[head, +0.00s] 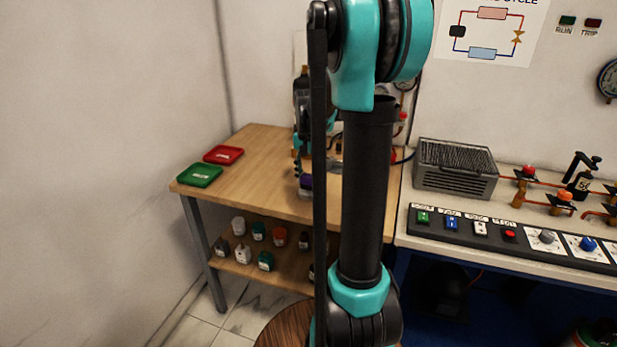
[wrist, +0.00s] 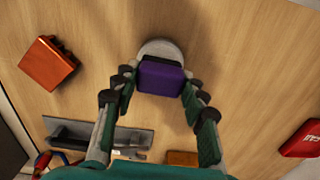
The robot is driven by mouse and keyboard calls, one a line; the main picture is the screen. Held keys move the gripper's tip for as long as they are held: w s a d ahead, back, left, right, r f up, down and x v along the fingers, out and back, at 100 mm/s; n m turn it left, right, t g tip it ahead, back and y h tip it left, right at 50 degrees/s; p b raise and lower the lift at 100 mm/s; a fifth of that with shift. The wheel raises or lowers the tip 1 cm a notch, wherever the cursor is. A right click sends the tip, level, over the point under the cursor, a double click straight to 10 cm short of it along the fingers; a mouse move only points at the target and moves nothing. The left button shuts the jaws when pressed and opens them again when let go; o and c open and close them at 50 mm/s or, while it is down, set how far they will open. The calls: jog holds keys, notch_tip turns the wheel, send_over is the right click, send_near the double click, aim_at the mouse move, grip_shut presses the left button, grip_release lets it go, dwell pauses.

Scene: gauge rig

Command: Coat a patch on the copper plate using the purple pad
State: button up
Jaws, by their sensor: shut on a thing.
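The purple pad (wrist: 161,77) is a purple block with a pale grey rounded part (wrist: 160,47) at its far side in the wrist view. My gripper (wrist: 160,88) is shut on it, one finger on each side. In the head view the purple pad (head: 306,181) shows small beside my arm, over the wooden table; its height above the top is unclear. A flat copper-brown piece (wrist: 182,158) lies at the bottom of the wrist view, partly hidden by my gripper. A shiny orange block (wrist: 47,63) stands at left. I cannot tell for sure which is the copper plate.
A grey metal plate (wrist: 138,138) lies near the bottom of the wrist view. Green (head: 200,175) and red (head: 223,154) trays sit at the wooden table's (head: 255,185) left end. Several bottles stand on the shelf below. A grey vented box (head: 455,167) stands on the right bench.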

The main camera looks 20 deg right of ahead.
aim_at(308, 176)
jog(key=shift+f, duration=0.55)
dwell(1.3)
jog(key=shift+r, duration=3.55)
